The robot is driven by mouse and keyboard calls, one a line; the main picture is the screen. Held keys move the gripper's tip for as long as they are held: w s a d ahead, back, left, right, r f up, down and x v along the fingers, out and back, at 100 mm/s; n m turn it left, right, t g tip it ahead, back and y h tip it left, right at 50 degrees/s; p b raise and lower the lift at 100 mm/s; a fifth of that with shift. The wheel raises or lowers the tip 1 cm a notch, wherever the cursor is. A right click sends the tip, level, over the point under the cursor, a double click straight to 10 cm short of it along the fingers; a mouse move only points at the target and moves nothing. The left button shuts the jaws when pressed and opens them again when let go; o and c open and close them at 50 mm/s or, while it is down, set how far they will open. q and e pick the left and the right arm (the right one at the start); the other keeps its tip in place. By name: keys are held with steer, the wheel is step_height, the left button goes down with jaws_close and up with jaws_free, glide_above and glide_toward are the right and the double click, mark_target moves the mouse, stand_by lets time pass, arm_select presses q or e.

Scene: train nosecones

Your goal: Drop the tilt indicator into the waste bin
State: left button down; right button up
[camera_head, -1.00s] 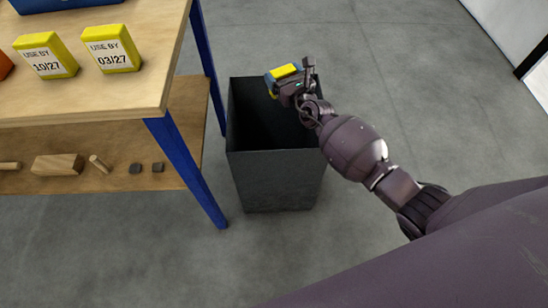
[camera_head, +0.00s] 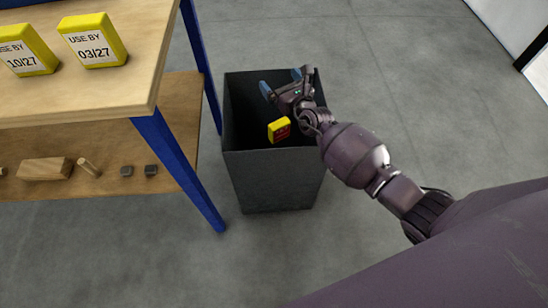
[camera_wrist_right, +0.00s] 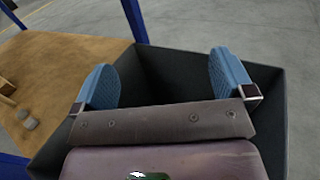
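The tilt indicator (camera_head: 279,129), a small yellow block with a red face, is in the mouth of the dark grey waste bin (camera_head: 270,182), apart from my fingers. It looks to be in mid-fall. My right gripper (camera_head: 281,82) is over the bin's opening with its two blue fingertips spread and nothing between them. In the right wrist view the fingers (camera_wrist_right: 162,80) are wide apart above the bin's dark inside (camera_wrist_right: 165,72), and the indicator does not show there. My left gripper is not in view.
A wooden bench with blue legs (camera_head: 180,170) stands left of the bin. Yellow blocks marked "10/27" (camera_head: 28,50) and "03/27" (camera_head: 92,40) stand on its top. Its lower shelf (camera_head: 60,190) holds wooden pieces and small dark cubes. The grey floor right of the bin is clear.

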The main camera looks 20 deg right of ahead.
arm_select(q)
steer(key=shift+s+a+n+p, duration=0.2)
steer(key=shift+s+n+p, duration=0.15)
steer(key=shift+p, duration=0.65)
arm_select(e)
steer(key=s+d, duration=0.2)
steer(key=s, duration=0.8)
steer(key=shift+s, duration=0.35)
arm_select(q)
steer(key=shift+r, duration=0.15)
